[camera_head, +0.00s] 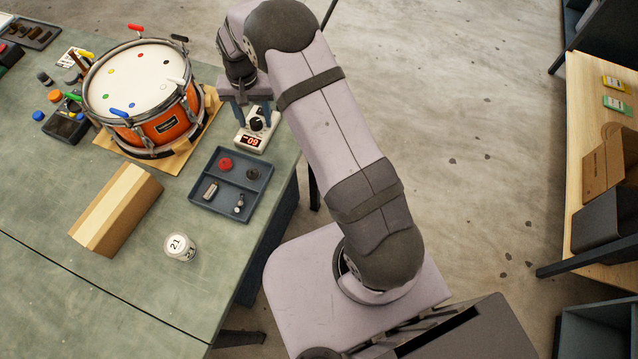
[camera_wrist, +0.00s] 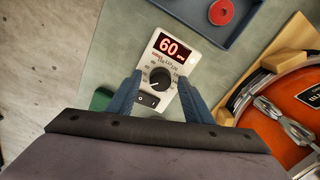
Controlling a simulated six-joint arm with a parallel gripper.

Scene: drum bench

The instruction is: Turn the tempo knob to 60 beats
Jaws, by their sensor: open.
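The metronome (camera_head: 254,130) is a small white box at the bench's right edge, right of the drum. In the wrist view its red display (camera_wrist: 171,47) reads 60. Its round black tempo knob (camera_wrist: 160,79) sits below the display, with a light pointer mark toward the lower left. A black switch (camera_wrist: 147,100) is below the knob. My gripper (camera_wrist: 160,84) is open, with one blue finger on each side of the metronome's lower part. The fingers look apart from the knob; their height above it is hard to judge. In the head view my gripper (camera_head: 253,111) is over the metronome.
An orange drum (camera_head: 163,128) stands on a wooden base left of my gripper. A dark divided tray (camera_head: 232,182) with a red disc and small parts lies in front of the metronome. A cardboard block (camera_head: 117,208) and a white round container (camera_head: 180,247) are nearer on the bench.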

